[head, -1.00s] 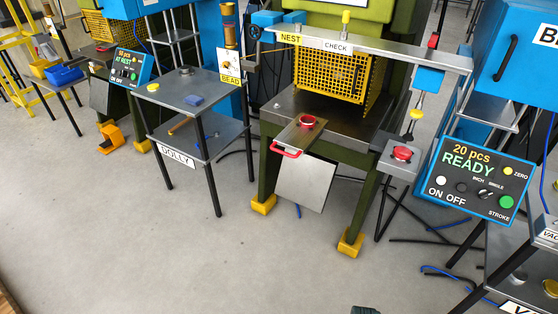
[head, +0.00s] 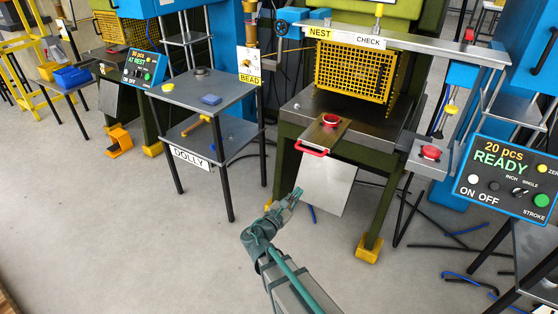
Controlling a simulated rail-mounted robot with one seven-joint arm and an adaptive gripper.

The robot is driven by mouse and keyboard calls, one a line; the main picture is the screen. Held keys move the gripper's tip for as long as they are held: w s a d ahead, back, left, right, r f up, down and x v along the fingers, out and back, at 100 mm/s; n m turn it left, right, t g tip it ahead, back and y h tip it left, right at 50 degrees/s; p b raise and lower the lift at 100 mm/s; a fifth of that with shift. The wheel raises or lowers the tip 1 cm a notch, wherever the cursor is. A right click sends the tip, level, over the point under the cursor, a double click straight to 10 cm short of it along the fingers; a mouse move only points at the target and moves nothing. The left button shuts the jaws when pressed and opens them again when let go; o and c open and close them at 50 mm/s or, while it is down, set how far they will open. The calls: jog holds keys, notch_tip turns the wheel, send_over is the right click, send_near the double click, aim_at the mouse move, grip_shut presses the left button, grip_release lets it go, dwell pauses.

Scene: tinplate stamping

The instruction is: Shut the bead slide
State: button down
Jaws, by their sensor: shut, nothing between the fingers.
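A brown slide plate (head: 326,131) sticks out from the front of the green press, over its table edge. It has a red U-shaped handle (head: 312,150) at its front end and a red round piece (head: 330,120) on top. A yellow BEAD sign (head: 249,79) stands at the left of this press. My gripper (head: 295,194) is shut and empty, in front of and below the handle, apart from it. It points up and to the right, beside the grey sheet hanging under the slide.
A yellow mesh guard (head: 355,72) stands behind the slide. The dolly table (head: 225,92) is at the left. A red button box (head: 430,153) and the READY panel (head: 508,180) are at the right. Blue and black hoses lie on the right floor. The floor at front left is clear.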

jog(key=w+a+r+n+t, duration=0.1)
jog(key=a+r+n+t, duration=0.1)
jog(key=a+r+n, duration=0.15)
jog(key=n+p, duration=0.1)
jog(key=p, duration=0.1)
send_near(311, 153)
jog(key=shift+y, duration=0.3)
jog(key=x, duration=0.7)
jog(key=shift+w, duration=0.15)
